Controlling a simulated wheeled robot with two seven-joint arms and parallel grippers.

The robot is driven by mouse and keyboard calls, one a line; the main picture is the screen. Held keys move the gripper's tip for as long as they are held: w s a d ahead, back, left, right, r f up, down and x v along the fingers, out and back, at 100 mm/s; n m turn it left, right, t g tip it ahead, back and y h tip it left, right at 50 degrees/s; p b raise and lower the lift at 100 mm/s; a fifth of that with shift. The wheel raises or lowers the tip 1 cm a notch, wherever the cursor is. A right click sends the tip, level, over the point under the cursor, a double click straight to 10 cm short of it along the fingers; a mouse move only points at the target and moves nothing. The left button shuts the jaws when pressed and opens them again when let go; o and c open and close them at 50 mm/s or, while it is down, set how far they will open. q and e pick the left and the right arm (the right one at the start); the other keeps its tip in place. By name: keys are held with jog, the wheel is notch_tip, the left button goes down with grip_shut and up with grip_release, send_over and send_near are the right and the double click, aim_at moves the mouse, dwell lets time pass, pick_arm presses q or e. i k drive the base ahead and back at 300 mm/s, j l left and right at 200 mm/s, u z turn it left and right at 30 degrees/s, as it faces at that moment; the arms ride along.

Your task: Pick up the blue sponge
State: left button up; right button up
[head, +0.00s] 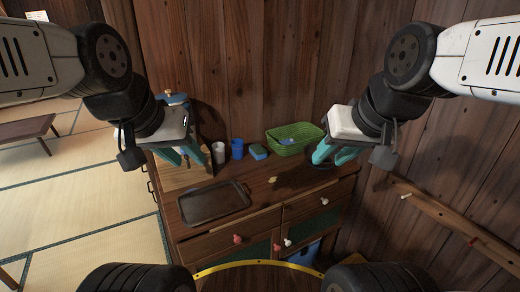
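A small blue sponge (258,151) with a greenish top lies on the wooden cabinet top, between a blue cup and a green basket. My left gripper (187,158) has teal fingers spread apart and is empty, over the cabinet's left end, left of the sponge. My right gripper (333,157) also has its teal fingers apart and is empty, right of the sponge and beside the basket. Neither gripper touches the sponge.
The blue cup (237,149) and a white cup (218,152) stand left of the sponge. A dark tray (213,203) lies at the front left. A wooden wall (255,70) closes off the back.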

aim_at(258, 152)
jog(key=i+l+z, duration=0.2)
jog(key=i+z, duration=0.15)
jog(key=i+l+z, duration=0.1)
jog(key=i+z, duration=0.3)
jog(key=i, duration=0.15)
